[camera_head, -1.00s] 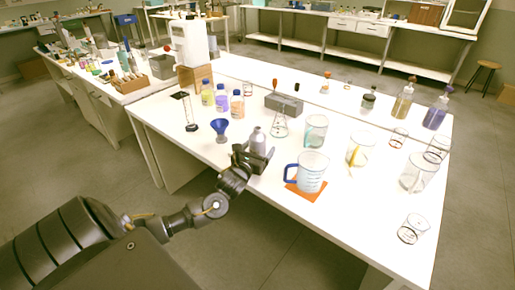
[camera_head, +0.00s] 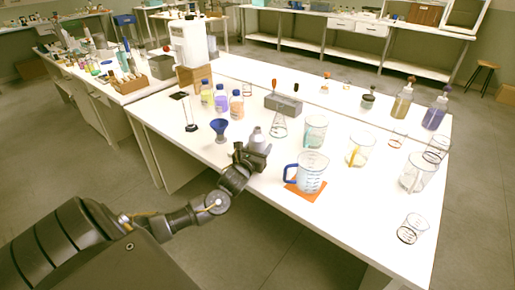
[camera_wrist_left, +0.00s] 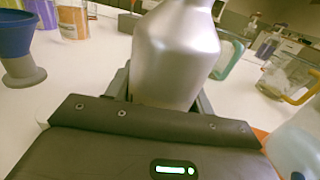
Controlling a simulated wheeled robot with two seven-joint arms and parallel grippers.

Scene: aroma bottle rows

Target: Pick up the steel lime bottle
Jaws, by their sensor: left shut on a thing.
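The steel bottle (camera_head: 257,138) is silver-grey, with a rounded shoulder and narrow neck. It stands upright near the front edge of the white table, between a blue funnel and a measuring jug. My left gripper (camera_head: 252,157) is around its lower body and shut on it. In the left wrist view the bottle (camera_wrist_left: 176,52) fills the middle, between the two fingers (camera_wrist_left: 160,98); its top is cut off by the frame. I cannot tell whether its base touches the table. No label can be read. My right gripper is not in view.
The blue funnel (camera_head: 219,127) stands left of the bottle. A blue-handled jug (camera_head: 312,172) on an orange mat (camera_head: 296,190) is close on the right. A conical flask (camera_head: 278,125) and grey block (camera_head: 284,104) are behind. Clear table lies in front of the left bottles (camera_head: 221,99).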

